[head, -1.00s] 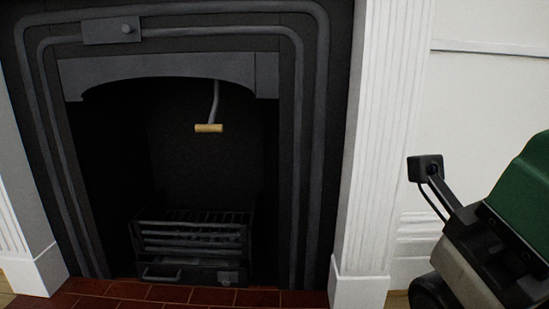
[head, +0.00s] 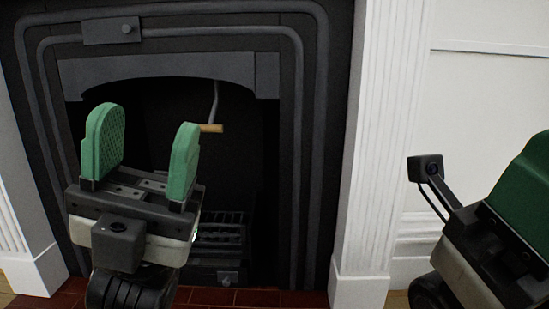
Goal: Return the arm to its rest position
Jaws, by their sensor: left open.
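My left gripper (head: 142,155) is in the head view at the left, in front of the black fireplace. Its two green fingers point up and stand apart, with nothing between them. My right gripper (head: 525,190) is at the right edge, partly cut off by the frame; one green finger shows, so its opening cannot be seen.
The black fireplace (head: 310,150) has a dark opening with a metal grate (head: 222,235) low inside. A wooden handle on a bent metal rod (head: 214,100) hangs in the opening, partly behind my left gripper. A white fluted pillar (head: 385,130) stands right of it. Red tiles (head: 258,298) lie in front.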

